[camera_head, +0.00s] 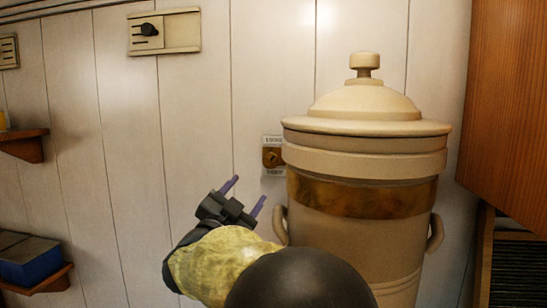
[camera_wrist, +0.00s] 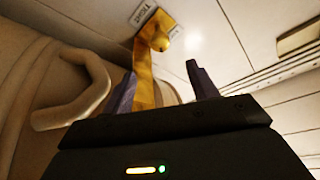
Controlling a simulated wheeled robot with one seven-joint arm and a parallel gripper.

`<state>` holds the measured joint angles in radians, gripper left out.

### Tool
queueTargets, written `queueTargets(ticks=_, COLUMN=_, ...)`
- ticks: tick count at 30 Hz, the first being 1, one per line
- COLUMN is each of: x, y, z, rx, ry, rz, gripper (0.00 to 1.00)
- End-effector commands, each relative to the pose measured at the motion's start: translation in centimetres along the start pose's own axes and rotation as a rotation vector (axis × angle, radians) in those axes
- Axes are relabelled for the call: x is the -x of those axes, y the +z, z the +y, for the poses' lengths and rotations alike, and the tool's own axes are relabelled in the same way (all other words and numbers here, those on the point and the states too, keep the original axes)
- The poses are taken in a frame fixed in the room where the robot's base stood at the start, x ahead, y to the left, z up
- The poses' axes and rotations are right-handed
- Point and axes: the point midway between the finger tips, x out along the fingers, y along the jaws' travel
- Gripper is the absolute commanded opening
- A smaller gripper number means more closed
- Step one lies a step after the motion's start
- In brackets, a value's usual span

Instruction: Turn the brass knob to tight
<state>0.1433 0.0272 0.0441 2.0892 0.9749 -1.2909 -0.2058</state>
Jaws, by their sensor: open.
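The brass knob (camera_head: 272,157) is on a small wall plate, just left of the big cream urn. The plate has a label above, reading like LOOSE, and one below, reading like TIGHT. My gripper (camera_head: 243,195) is open, below and left of the knob. In the wrist view my gripper (camera_wrist: 162,69) has its fingers apart; I cannot tell whether either touches brass.
The lidded urn (camera_head: 364,158) stands close on the right; its left handle (camera_head: 280,225) is near my gripper, and shows at left in the wrist view (camera_wrist: 75,95). A switch plate (camera_head: 164,32) and shelves (camera_head: 24,145) are on the left wall. The wall between is clear.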

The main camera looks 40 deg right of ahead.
Motion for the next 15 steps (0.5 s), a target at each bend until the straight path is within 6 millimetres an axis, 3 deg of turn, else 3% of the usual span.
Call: queueTargets(ticks=15, x=-8.9, y=-0.3, z=-0.2, rx=0.003, ry=0.002, rz=0.0, gripper=0.58)
